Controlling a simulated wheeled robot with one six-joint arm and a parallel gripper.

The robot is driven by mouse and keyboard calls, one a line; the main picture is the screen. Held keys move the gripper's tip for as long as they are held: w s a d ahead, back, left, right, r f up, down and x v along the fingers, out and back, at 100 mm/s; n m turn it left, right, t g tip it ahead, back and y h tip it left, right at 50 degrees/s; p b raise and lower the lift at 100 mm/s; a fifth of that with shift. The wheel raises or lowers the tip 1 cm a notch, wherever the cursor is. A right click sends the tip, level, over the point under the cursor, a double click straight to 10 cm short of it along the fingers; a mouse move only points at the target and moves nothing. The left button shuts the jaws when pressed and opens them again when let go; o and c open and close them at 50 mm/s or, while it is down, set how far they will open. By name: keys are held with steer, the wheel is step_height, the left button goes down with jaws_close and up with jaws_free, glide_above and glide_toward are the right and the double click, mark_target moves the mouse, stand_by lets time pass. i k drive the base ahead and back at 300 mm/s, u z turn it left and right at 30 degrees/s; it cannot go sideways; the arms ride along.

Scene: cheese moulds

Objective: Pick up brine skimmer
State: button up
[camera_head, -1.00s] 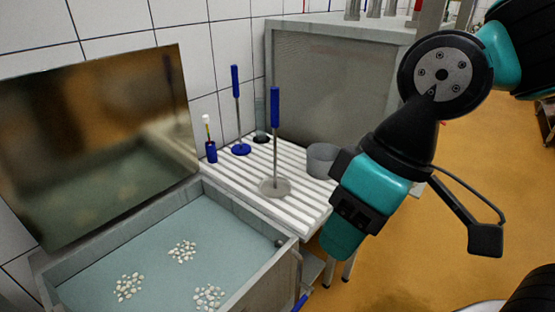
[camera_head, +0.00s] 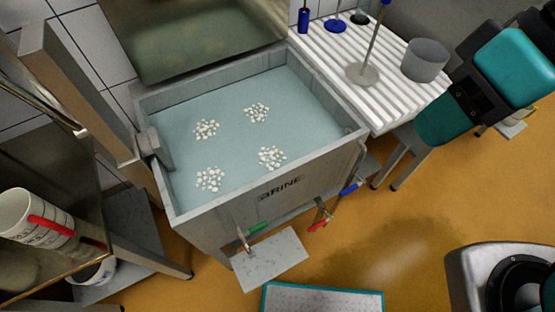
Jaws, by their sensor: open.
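Two upright tools stand on the white slatted drainboard (camera_head: 395,100) at the upper right. One has a pale grey metal disc (camera_head: 362,75) at its foot and a thin rod rising to a blue handle, mostly cut off by the top edge. The other, farther back, shows a flat blue disc (camera_head: 336,26) and part of its rod. I cannot tell for certain which is the brine skimmer; the grey-disc tool looks most like one. My teal and black arm passes at the right, near the drainboard's front right corner. My gripper is not in view.
The grey brine tank (camera_head: 350,140) holds bluish liquid with several clusters of white bits. A grey round pot (camera_head: 425,60) and a blue-bodied brush (camera_head: 303,20) share the drainboard.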

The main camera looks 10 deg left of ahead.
mark_target(359, 74)
steer(key=z, duration=1.85)
steer(key=i, duration=0.95)
steer(key=u, duration=2.95)
